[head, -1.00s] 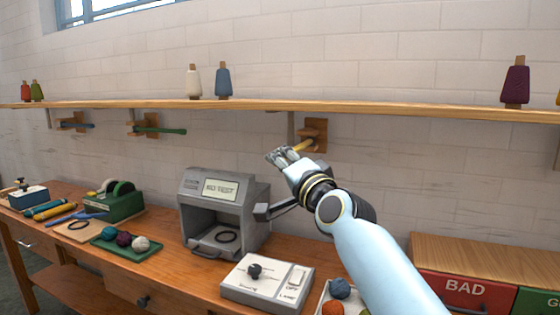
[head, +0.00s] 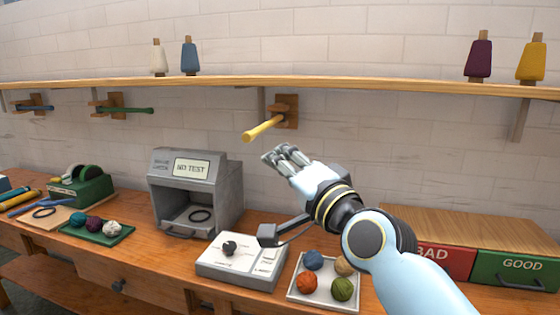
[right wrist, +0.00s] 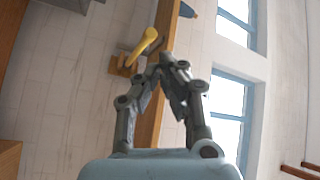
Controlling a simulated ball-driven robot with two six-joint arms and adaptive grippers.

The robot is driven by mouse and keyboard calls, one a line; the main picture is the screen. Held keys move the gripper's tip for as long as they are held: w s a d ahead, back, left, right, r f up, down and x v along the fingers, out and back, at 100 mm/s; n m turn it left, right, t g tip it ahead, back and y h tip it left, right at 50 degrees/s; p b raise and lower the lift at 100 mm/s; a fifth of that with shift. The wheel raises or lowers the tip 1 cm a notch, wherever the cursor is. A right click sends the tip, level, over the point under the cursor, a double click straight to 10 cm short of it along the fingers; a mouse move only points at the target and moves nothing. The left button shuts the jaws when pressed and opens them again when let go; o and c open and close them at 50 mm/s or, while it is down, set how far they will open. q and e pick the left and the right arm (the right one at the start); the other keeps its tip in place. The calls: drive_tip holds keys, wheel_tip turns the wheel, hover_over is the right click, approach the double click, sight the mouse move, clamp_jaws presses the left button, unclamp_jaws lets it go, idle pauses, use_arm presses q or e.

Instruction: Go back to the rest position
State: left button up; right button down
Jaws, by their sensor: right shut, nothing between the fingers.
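My right gripper (head: 272,154) is shut and empty in the head view, raised above the workbench in front of the white brick wall. It is just below and to the right of the yellow peg (head: 264,128) under the shelf, apart from it in the picture. In the right wrist view the fingers (right wrist: 160,68) come together at the tips with nothing between them. The yellow peg (right wrist: 146,42) shows beyond them, bare. My left gripper is not in view.
The grey tester (head: 195,190) reads "NO TEST". A control box (head: 212,262), a white tray (head: 325,299) of wool balls and the BAD (head: 440,262) and GOOD (head: 520,271) bins stand on the bench. The shelf (head: 350,85) with yarn cones runs above.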

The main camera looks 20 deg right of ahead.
idle(0.4)
wheel_tip(320, 180, down, 26)
drive_tip(key=s+d+n+g+h+b, duration=0.1)
drive_tip(key=s+g+b, duration=0.2)
drive_tip(key=g+b, duration=0.25)
drive_tip(key=s+d+f+n+g+b, duration=0.15)
drive_tip(key=s+f, duration=0.25)
drive_tip(key=f, duration=0.5)
drive_tip(key=s+d+f+g+h+b, duration=0.15)
drive_tip(key=s+f, duration=0.25)
drive_tip(key=f, duration=0.4)
drive_tip(key=s+f+n+g+y, duration=0.15)
drive_tip(key=s+f, duration=0.25)
drive_tip(key=f, duration=0.5)
drive_tip(key=s+d+f+n+g+h+b, duration=0.2)
drive_tip(key=s+d+f+g, duration=0.15)
drive_tip(key=s+f, duration=1.1)
drive_tip(key=s+d+f+n+g, duration=0.1)
drive_tip(key=s+f+n+g, duration=0.1)
drive_tip(key=s, duration=0.9)
drive_tip(key=s+d+f+n+g+b, duration=0.1)
drive_tip(key=s+f+n+g, duration=0.2)
drive_tip(key=s+f, duration=0.3)
drive_tip(key=s, duration=0.4)
drive_tip(key=shift+s+d+n+h, duration=0.15)
drive_tip(key=shift+s+n+h, duration=0.15)
drive_tip(key=shift+s+n, duration=0.1)
